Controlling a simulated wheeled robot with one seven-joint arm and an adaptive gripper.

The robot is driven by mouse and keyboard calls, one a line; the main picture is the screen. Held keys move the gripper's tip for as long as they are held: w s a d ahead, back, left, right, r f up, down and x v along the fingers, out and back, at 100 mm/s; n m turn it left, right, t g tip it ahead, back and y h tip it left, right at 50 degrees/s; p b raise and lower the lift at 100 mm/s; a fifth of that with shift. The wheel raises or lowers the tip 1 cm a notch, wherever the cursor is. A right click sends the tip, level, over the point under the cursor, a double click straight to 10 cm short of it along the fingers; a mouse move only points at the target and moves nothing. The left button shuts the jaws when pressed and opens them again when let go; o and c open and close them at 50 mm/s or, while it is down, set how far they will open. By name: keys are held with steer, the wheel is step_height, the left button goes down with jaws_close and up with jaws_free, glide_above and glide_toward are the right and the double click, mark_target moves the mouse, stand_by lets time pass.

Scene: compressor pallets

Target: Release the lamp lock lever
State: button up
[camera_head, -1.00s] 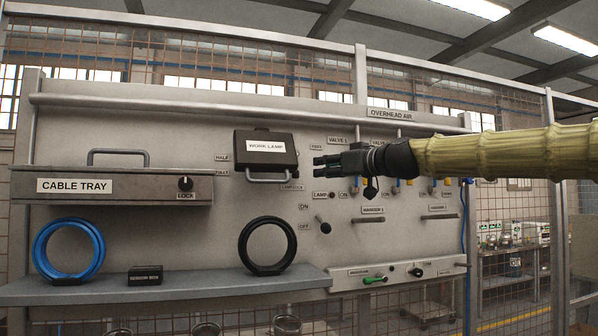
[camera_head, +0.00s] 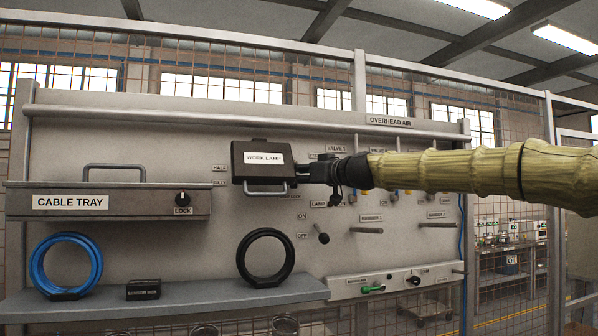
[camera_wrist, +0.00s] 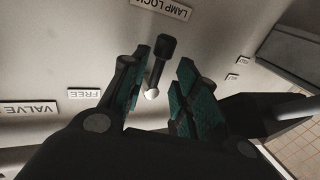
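The lamp lock lever (camera_wrist: 158,63) is a short black handle on a pale round pivot, below the LAMP LOCK label (camera_wrist: 165,7) in the wrist view. A FREE label (camera_wrist: 84,93) is beside it. My gripper (camera_wrist: 160,92) is open, with one green-padded finger on each side of the lever; I cannot tell whether either touches it. In the head view my gripper (camera_head: 312,172) is at the right edge of the black work lamp (camera_head: 264,160), which has a handle under it. The gripper and arm hide the lever there.
The cable tray (camera_head: 140,200) with its LOCK knob is at left. An ON/OFF lever (camera_head: 322,236) sits below my gripper. Hanger bars (camera_head: 367,230) stick out to the lower right. A shelf (camera_head: 200,297) carries a blue coil, a black coil and a sensor box.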

steer(key=shift+w+a+f, duration=0.25)
steer(key=shift+w+f, duration=0.1)
steer(key=shift+w, duration=0.4)
steer(key=shift+s+d+r, duration=0.1)
steer(key=shift+s+r, duration=0.1)
steer(key=shift+s, duration=0.1)
steer(key=shift+c, duration=0.3)
jaws_close()
